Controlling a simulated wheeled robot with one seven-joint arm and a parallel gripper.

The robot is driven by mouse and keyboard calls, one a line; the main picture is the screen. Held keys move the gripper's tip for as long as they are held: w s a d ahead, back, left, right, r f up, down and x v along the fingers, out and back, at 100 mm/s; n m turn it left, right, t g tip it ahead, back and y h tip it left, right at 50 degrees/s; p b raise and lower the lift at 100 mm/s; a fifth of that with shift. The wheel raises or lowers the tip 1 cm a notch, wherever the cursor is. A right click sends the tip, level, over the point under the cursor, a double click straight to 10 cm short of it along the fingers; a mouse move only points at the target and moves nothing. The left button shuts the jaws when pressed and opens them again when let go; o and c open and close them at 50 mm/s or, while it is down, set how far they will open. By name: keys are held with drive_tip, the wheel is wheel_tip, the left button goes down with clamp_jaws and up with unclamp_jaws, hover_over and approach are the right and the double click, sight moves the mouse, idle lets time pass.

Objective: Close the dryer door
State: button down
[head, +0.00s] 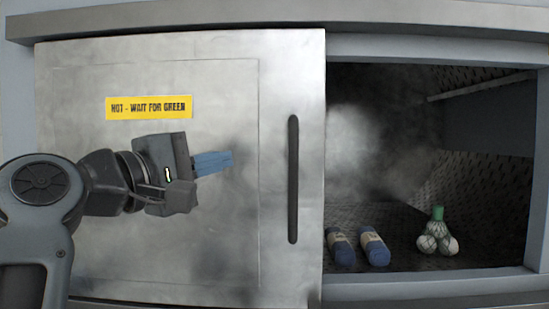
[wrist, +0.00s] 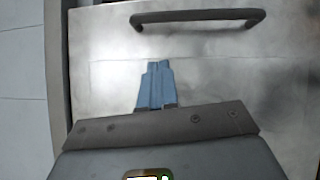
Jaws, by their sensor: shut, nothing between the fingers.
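The dryer door (head: 225,220) is a grey metal sliding panel with a yellow label reading "HOT - WAIT FOR GREEN" (head: 149,107). It covers the left part of the opening, and the right part stands open. Its dark vertical handle (head: 293,180) is near the door's right edge; it also shows in the wrist view (wrist: 198,17). My gripper (head: 230,160) is in front of the door, left of the handle and apart from it. Its blue fingers (wrist: 157,75) are together and empty, pointing toward the handle side. Whether the fingertips touch the door panel I cannot tell.
Inside the dryer chamber (head: 400,255) hazy vapour hangs. Two blue rolls with pale bands (head: 373,246) and a net of white balls with a green top (head: 437,236) lie on its floor. A rail (head: 270,18) runs above the door.

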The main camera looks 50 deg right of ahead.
drive_tip(key=y, duration=0.1)
drive_tip(key=m+p, duration=0.1)
drive_tip(key=p, duration=0.3)
approach(274, 157)
drive_tip(key=s+d+r, duration=0.1)
drive_tip(key=s, duration=0.1)
drive_tip(key=s+d+p, duration=0.2)
drive_tip(key=d, duration=0.1)
drive_tip(key=shift+s+d+f, duration=0.1)
drive_tip(key=shift+s, duration=0.1)
